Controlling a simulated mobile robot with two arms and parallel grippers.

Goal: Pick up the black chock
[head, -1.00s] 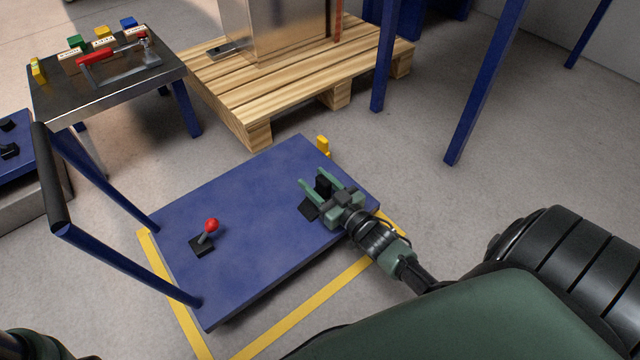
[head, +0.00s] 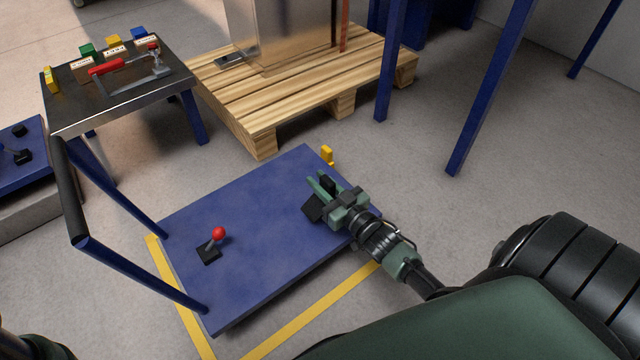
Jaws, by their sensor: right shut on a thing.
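The black chock (head: 313,208) is on the blue deck of the cart (head: 255,215), near its right end. It is partly hidden by my right gripper (head: 322,186), which reaches in from the lower right. The green fingers are shut on the chock, and black parts of it show beside and between them. I cannot tell whether the chock still touches the deck. My left gripper is not in view; only a dark bit of my left arm shows at the bottom left corner.
A red-knobbed lever on a black base (head: 209,252) stands on the deck's left part. A yellow piece (head: 327,155) is at the deck's far corner. A wooden pallet (head: 290,95) with a metal box, a tool table (head: 120,103) and blue posts stand behind. Yellow tape marks the floor.

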